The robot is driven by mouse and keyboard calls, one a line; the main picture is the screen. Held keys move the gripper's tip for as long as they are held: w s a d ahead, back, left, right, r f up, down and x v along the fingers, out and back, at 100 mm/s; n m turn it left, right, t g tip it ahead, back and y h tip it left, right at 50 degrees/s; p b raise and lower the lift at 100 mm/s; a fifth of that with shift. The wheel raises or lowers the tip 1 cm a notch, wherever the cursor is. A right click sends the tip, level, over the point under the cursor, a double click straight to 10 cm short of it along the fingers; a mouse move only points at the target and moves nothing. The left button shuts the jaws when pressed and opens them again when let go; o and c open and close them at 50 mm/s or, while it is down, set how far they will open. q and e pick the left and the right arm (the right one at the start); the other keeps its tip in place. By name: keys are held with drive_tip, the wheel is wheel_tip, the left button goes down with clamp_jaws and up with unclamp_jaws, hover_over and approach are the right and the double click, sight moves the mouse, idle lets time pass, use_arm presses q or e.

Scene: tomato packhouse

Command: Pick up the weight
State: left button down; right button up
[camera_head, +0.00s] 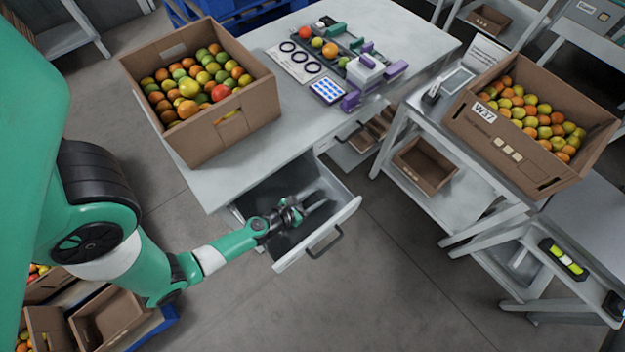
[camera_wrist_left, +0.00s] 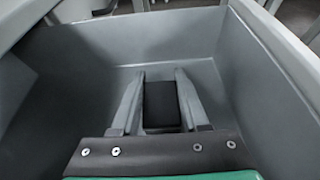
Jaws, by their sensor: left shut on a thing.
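The weight (camera_wrist_left: 161,103) is a dark, nearly black block between the two fingers of my left gripper in the left wrist view. My left gripper (camera_head: 312,203) reaches down into an open grey drawer (camera_head: 335,222) under the table, and it also shows in the left wrist view (camera_wrist_left: 160,88). Its fingers are shut on the weight, one on each side. In the head view I cannot make out the weight clearly, and I cannot tell whether it touches the drawer floor. My right gripper is not in view.
The drawer walls surround my gripper, and the drawer handle (camera_head: 325,243) is at its front. A tomato box (camera_head: 225,135) and a sorting board stand on the table (camera_head: 190,180) above. Another tomato box (camera_head: 480,130) stands on the right bench. The floor before the drawer is clear.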

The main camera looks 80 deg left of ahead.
sight(317, 196)
use_arm(q)
drive_tip(key=shift+r, duration=0.15)
drive_tip(key=shift+r+p, duration=0.7)
drive_tip(key=shift+p, duration=0.1)
wheel_tip(317, 196, up, 2)
drive_tip(key=shift+r+p, duration=0.15)
drive_tip(key=shift+p, duration=1)
drive_tip(key=w+d+r+p, duration=0.7)
drive_tip(key=d+r, duration=0.2)
drive_tip(key=d, duration=0.3)
drive_tip(key=shift+w, duration=0.3)
drive_tip(key=shift+p, duration=0.3)
